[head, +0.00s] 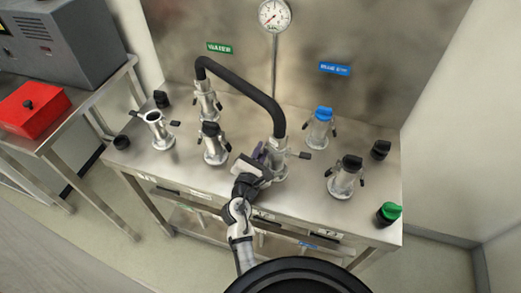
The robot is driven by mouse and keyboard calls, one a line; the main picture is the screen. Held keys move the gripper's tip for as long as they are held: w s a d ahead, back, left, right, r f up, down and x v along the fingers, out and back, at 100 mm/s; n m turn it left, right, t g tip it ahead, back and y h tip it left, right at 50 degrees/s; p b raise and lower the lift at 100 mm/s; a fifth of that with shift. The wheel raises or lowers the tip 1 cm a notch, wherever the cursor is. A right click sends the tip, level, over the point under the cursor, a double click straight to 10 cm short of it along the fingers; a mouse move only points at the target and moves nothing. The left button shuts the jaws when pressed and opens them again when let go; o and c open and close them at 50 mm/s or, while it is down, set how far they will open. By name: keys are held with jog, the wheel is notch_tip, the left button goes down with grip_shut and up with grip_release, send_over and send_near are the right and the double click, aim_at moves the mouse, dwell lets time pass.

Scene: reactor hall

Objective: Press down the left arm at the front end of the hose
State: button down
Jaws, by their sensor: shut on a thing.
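A black hose (245,86) arches from a back metal coupling (206,103) to a front metal coupling (277,157) on the steel table. The front end's right arm (300,155) sticks out sideways, about level. My gripper (262,155) is at the left side of the front coupling, shut on its left arm. The gripper covers that arm, so its angle cannot be seen.
A black-capped coupling (213,147) stands close left of my gripper. An open coupling (157,131) is farther left. A blue-capped coupling (321,127) and another black-capped one (346,175) stand right. Loose black (380,150) and green (389,213) caps lie near the right edge.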

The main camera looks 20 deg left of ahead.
jog(key=shift+r, duration=0.1)
jog(key=c, duration=1.5)
grip_release()
jog(key=shift+c, duration=0.2)
